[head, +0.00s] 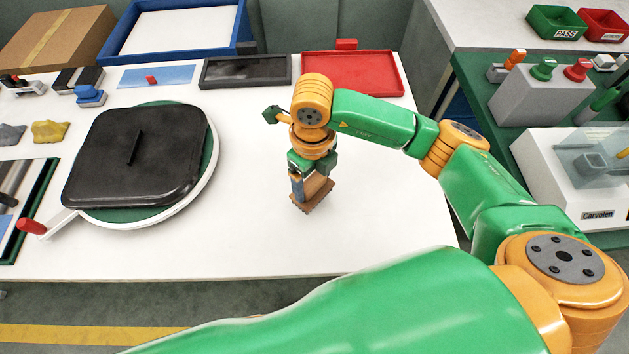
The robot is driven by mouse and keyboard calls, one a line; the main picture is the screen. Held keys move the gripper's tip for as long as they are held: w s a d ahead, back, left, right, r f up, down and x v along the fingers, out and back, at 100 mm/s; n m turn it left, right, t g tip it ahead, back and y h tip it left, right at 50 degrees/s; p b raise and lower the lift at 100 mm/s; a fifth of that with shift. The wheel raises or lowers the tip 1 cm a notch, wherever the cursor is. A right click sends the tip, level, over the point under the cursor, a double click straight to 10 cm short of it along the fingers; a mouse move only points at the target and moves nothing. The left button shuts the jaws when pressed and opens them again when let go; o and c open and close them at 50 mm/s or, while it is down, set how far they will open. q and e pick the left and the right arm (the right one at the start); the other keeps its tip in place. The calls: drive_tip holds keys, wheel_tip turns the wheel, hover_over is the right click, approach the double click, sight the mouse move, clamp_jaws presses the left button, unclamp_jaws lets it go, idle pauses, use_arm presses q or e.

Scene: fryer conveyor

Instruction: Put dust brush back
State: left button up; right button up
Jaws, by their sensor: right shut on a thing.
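My right gripper (308,172) points down over the white table, right of the round turntable. It is shut on the dust brush (313,195), which has a brown, jagged lower edge and a blue-grey part at its side. The brush is upright at the table's middle; I cannot tell whether its lower edge touches the surface. The gripper hides its upper part. My left gripper is not in view; a green arm link of mine crosses the bottom of the picture.
A red tray (385,83), a black tray (246,72) and a blue-rimmed tray (240,22) lie at the back. The table (390,210) around the brush is clear.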

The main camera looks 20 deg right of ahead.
sight(313, 181)
wheel_tip(313, 181, down, 3)
drive_tip(key=shift+r+p, duration=0.1)
drive_tip(key=shift+p, duration=0.55)
drive_tip(key=shift+d+f+b, duration=0.1)
drive_tip(key=shift+f+b, duration=0.25)
drive_tip(key=shift+f, duration=0.1)
drive_tip(key=o, duration=1.1)
drive_tip(key=shift+r, duration=0.1)
drive_tip(key=shift+r, duration=0.3)
wheel_tip(313, 181, up, 11)
drive_tip(key=shift+w+f+b, duration=0.1)
drive_tip(key=shift+b, duration=0.4)
drive_tip(key=shift+r, duration=0.45)
